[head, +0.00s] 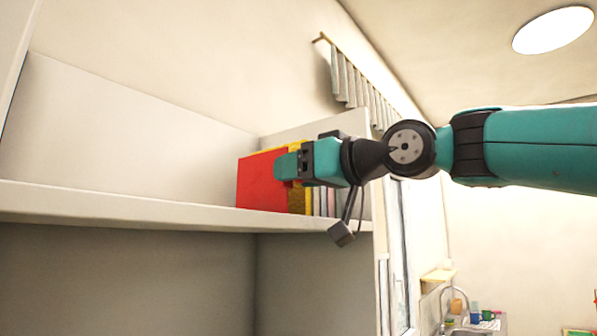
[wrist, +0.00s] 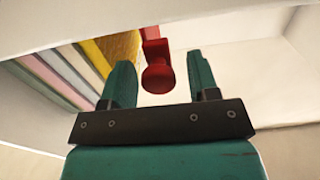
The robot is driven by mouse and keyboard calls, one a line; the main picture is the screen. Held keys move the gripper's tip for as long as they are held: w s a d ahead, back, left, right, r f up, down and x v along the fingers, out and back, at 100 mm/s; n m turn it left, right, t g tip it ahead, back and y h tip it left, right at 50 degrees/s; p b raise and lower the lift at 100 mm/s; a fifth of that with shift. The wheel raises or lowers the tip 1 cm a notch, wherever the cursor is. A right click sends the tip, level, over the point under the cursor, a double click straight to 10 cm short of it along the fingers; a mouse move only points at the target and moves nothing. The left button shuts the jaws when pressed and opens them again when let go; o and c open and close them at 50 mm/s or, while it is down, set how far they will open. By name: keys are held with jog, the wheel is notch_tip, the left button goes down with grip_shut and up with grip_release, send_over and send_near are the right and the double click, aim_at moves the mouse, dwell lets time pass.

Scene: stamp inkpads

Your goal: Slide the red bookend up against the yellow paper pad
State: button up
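The red bookend (head: 262,182) stands upright on the shelf at the left end of a row. In the wrist view its red knob (wrist: 158,77) shows between my fingers, with a gap on each side. A mustard-yellow block with a rough face (wrist: 120,46) is right beside the bookend, and a brighter yellow slab (wrist: 90,56) follows it. I cannot tell for sure which is the paper pad, or whether the bookend touches the mustard block. My gripper (head: 283,165) is open in front of the bookend, partly hiding the row; it also shows in the wrist view (wrist: 159,62).
The shelf board (head: 130,205) is bare left of the bookend. Its front edge runs below my gripper. A sink area (head: 470,322) is far off at lower right.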

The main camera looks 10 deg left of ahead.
jog(key=shift+s+d+f+b, duration=0.1)
jog(key=shift+d+b, duration=0.2)
jog(key=b+v, duration=0.6)
jog(key=v, duration=1)
jog(key=shift+s+d, duration=0.25)
jog(key=shift+d, duration=0.1)
